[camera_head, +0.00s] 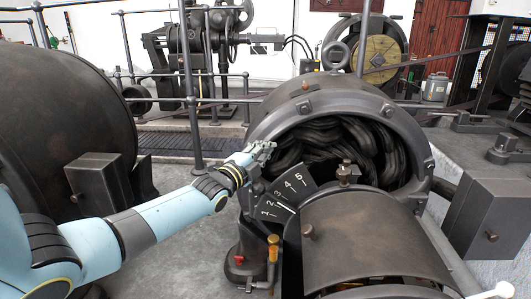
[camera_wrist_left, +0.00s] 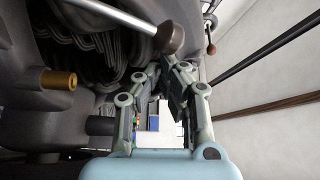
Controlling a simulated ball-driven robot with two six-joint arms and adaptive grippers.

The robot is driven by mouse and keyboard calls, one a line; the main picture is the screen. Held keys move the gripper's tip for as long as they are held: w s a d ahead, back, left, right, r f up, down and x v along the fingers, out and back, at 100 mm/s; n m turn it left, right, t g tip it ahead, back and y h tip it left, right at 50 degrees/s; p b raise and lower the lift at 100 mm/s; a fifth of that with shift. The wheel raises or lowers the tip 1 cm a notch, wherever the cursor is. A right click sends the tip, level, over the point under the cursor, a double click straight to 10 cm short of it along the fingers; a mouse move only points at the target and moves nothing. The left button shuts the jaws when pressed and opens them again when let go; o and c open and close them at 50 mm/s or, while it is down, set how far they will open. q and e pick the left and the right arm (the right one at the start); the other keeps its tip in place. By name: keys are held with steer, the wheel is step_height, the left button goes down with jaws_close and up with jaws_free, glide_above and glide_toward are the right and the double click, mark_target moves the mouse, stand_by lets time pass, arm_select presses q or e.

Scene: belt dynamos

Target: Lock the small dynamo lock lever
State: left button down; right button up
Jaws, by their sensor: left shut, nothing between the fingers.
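My left gripper (camera_head: 264,151) reaches in from the left to the left rim of the open dynamo housing (camera_head: 262,126), just above a numbered scale plate (camera_head: 287,192). Its fingers are shut and empty. In the left wrist view the closed fingertips (camera_wrist_left: 166,66) are just below a dark brown knob (camera_wrist_left: 170,37) on a bright metal rod (camera_wrist_left: 122,14); I cannot tell if they touch. A thinner lever with a small brown knob (camera_wrist_left: 211,49) is farther right. I cannot tell which of these is the small lock lever.
Dark coiled windings (camera_head: 340,150) fill the housing. A brass-coloured handle (camera_head: 273,247) and a red knob (camera_head: 239,260) sit below the scale. A curved cover (camera_head: 375,240) is in front. A large dark drum (camera_head: 60,110) stands left, with open floor between. Railings (camera_head: 187,80) run behind.

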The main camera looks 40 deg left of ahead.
arm_select(q)
steer(key=shift+r, duration=0.1)
steer(key=shift+s+a+r, duration=0.15)
steer(key=shift+s+a, duration=0.05)
steer(key=shift+a, duration=0.05)
arm_select(e)
steer(key=shift+s+d+f, duration=0.1)
steer(key=shift+s, duration=0.1)
